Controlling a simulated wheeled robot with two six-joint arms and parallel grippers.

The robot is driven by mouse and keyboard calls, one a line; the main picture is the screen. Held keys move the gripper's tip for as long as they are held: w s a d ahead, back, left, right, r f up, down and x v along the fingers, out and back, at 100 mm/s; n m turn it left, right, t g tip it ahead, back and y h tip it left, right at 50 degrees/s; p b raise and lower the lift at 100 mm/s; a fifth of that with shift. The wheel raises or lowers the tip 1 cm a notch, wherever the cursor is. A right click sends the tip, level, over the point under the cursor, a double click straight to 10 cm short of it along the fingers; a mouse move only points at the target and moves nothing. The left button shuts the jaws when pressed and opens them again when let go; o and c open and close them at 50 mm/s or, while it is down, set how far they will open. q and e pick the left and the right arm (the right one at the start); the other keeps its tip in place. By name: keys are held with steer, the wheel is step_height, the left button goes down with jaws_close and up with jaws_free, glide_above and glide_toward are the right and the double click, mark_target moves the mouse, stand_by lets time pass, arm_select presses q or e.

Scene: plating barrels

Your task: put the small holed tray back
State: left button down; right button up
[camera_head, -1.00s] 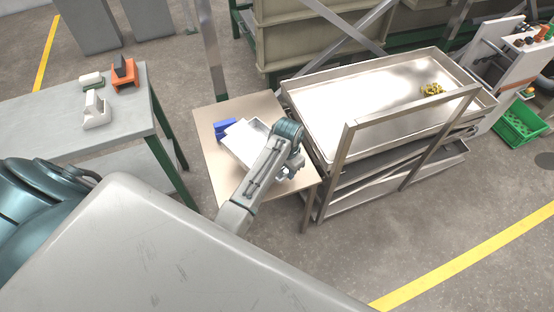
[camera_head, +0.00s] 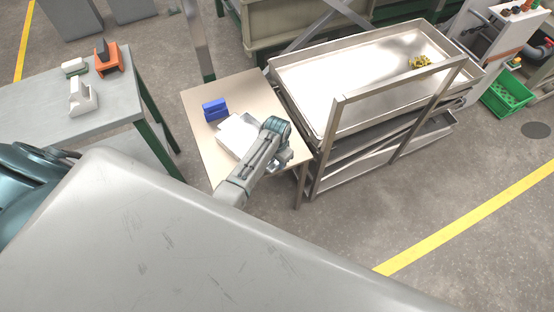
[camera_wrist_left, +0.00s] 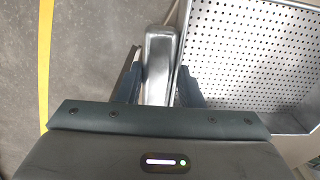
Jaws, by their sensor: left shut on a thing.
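The small holed tray (camera_head: 234,146) is pale metal and lies over the small beige table in the head view. I cannot tell whether it touches the tabletop. In the left wrist view the tray (camera_wrist_left: 188,45) fills the right side, its floor full of small holes. My left gripper (camera_head: 284,161) is at the tray's right end in the head view. In the left wrist view my left gripper (camera_wrist_left: 158,88) has its fingers either side of a shiny metal handle beside the tray wall. The arm hides part of the tray. My right gripper is not in view.
The beige table (camera_head: 200,150) has a blue block (camera_head: 214,109) behind the tray. A metal rack with a large shallow tray (camera_head: 300,100) stands close on the right. A grey bench (camera_head: 30,110) with an orange holder (camera_head: 107,62) and a white dispenser (camera_head: 82,98) is at left.

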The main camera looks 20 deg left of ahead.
arm_select(q)
steer(key=c, duration=1)
jaws_free()
step_height(320, 180, up, 12)
steer(key=shift+r, duration=0.15)
